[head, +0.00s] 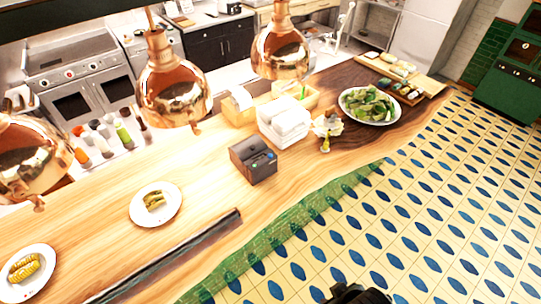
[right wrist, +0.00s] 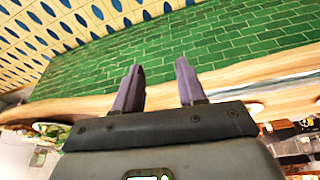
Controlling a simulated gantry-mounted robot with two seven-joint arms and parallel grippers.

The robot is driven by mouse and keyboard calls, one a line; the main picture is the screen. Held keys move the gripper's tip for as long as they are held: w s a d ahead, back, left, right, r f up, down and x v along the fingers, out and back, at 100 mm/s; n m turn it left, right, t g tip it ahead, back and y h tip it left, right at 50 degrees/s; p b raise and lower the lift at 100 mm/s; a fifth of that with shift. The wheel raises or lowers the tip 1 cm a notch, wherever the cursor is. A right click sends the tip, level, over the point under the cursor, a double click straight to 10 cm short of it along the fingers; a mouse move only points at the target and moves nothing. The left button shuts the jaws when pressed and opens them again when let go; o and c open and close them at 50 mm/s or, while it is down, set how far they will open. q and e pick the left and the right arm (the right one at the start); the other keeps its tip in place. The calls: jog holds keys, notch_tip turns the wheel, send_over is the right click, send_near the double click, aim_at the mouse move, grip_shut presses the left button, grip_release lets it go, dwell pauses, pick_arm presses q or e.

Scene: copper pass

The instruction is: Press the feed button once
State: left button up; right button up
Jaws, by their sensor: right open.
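A black ticket printer (head: 253,161) stands on the wooden counter in the middle of the head view. Its front face carries small blue and green spots that look like buttons; which one is the feed button is too small to tell. My right gripper (right wrist: 158,70) is open and empty in the right wrist view, its two purple fingers apart in front of the green tiled counter front and wooden edge. The printer cannot be made out in the wrist view. A dark part of mine shows at the bottom edge of the head view, well away from the printer. My left gripper is not in view.
White napkins (head: 284,121) stand stacked just behind the printer, with a small flower vase (head: 326,132) to the right. Plates of corn (head: 46,252) and tacos (head: 137,213) lie to the left. Copper lamps (head: 176,92) hang over the counter. The tiled floor in front is clear.

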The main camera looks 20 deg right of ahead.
jog(key=shift+w, duration=0.1)
grip_shut()
dwell(1.4)
